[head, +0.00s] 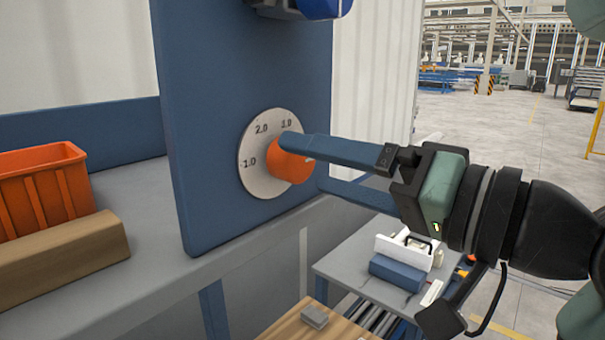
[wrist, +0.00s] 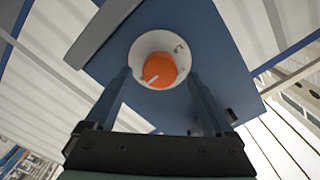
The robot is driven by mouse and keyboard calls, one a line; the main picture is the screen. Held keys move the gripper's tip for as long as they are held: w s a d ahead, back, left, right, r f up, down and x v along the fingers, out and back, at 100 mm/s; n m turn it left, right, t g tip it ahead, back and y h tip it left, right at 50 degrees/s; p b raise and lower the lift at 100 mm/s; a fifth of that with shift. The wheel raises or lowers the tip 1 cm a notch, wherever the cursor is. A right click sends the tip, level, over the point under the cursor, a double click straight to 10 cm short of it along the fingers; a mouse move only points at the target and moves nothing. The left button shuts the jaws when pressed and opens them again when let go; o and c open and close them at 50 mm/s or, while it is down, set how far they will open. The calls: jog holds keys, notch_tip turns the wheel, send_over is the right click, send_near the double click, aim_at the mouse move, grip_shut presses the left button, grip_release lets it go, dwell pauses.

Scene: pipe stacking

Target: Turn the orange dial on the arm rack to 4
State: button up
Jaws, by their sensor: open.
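The orange dial (head: 291,163) is a round knob on a pale disc (head: 257,172) fixed to an upright blue panel. In the head view the disc shows 1.0, 2.0 and 3.0; the rest of its scale is hidden by the knob and my gripper. In the wrist view the dial (wrist: 158,71) has a white pointer mark aimed to the lower left. My gripper (head: 303,161) is open, with one blue finger at the knob's upper side and the other lower down. In the wrist view the fingers of my gripper (wrist: 160,76) stand either side of the knob, with gaps showing.
An orange bin (head: 45,190) and a brown block (head: 62,248) are on the grey bench (head: 150,262) at left. A blue part (head: 310,8) is above the dial. A lower table (head: 335,262) with white and blue items stands below my gripper.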

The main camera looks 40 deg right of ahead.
jog(key=s+b, duration=0.3)
jog(key=s, duration=0.6)
jog(key=shift+s+d, duration=0.3)
jog(key=shift+d, duration=0.1)
